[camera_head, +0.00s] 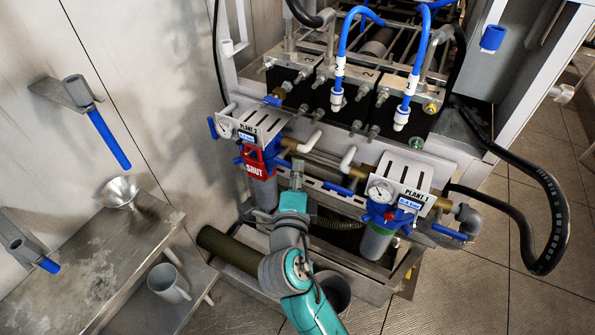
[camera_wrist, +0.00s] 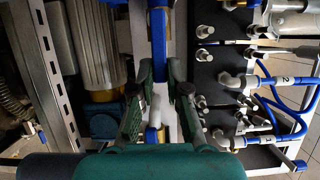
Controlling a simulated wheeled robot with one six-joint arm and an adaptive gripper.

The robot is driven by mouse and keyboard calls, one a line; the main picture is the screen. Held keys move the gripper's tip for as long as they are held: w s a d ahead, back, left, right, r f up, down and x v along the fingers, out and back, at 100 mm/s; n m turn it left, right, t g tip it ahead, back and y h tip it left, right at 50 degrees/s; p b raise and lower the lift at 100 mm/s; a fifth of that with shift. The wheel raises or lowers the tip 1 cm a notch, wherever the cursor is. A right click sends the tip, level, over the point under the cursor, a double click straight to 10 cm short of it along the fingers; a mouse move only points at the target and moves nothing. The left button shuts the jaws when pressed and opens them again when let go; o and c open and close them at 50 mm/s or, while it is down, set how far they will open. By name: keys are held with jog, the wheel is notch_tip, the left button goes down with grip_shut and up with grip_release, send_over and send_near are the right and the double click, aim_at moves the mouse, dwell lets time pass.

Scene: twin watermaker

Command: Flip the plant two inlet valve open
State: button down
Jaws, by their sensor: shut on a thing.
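The plant 2 panel (camera_head: 243,126) carries a gauge and display, with a red SHUT tag (camera_head: 255,163) hanging below it. My gripper (camera_head: 297,166) is just right of the tag, among the pipes. In the wrist view, my gripper's two dark fingers (camera_wrist: 159,72) close around a blue valve handle (camera_wrist: 158,35), which runs up the picture between them. A pale pipe end (camera_wrist: 155,108) shows below it, nearer my wrist. In the head view the fingertips and the held part are small and partly hidden, so I cannot tell the handle's exact angle.
The plant 1 panel (camera_head: 397,186) with its gauge is to the right, close to my arm. White elbow pipes (camera_head: 309,141) and black housings with blue hoses (camera_head: 340,62) stand behind. A steel bench (camera_head: 85,262) with a funnel (camera_head: 120,192) and a mug (camera_head: 168,283) are at the left.

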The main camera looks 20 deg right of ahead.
jog(key=shift+f, duration=0.1)
jog(key=c, duration=1.4)
grip_release()
jog(key=shift+c, duration=0.2)
jog(key=v, duration=1.2)
jog(key=shift+f, duration=0.15)
